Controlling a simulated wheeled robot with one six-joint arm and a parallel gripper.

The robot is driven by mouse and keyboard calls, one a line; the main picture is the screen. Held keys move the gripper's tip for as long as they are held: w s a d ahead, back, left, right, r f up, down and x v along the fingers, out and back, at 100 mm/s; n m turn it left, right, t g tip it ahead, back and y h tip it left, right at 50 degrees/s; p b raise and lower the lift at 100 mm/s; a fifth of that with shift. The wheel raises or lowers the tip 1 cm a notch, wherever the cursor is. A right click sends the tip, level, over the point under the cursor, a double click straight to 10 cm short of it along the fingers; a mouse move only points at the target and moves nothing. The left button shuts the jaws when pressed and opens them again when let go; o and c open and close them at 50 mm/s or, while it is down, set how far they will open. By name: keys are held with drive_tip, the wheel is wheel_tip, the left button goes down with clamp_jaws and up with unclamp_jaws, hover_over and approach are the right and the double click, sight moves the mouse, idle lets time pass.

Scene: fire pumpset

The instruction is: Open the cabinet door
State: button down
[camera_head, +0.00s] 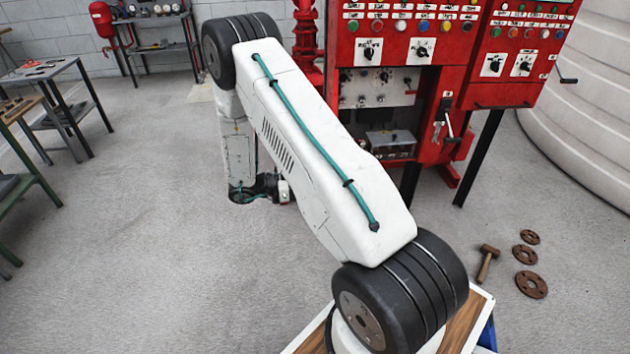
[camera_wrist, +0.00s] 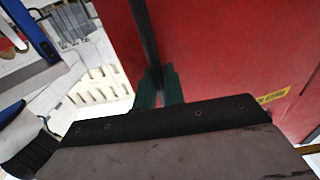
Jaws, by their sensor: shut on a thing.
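The red cabinet (camera_head: 470,95) stands at the upper right of the head view, with panels of buttons and knobs and an open bay of grey equipment below. In the wrist view, a large red panel (camera_wrist: 225,50), which looks like the cabinet door, fills the right side. A dark bar handle (camera_wrist: 145,40) runs along its left part. My gripper (camera_wrist: 158,90) has green fingers, shut on the lower end of this handle. The gripper is not clear in the head view, where my white arm hides much of that area. How far the door stands open is not clear.
A work table (camera_head: 45,70) and green-framed benches stand at the left. A hammer (camera_head: 487,262) and several rusty flanges (camera_head: 525,254) lie on the floor at the right. A large white tank (camera_head: 585,100) stands beside the cabinet. The middle floor is clear.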

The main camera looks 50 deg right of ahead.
drive_tip(key=c, duration=1.6)
unclamp_jaws()
drive_tip(key=shift+d, duration=0.1)
drive_tip(key=v, duration=0.8)
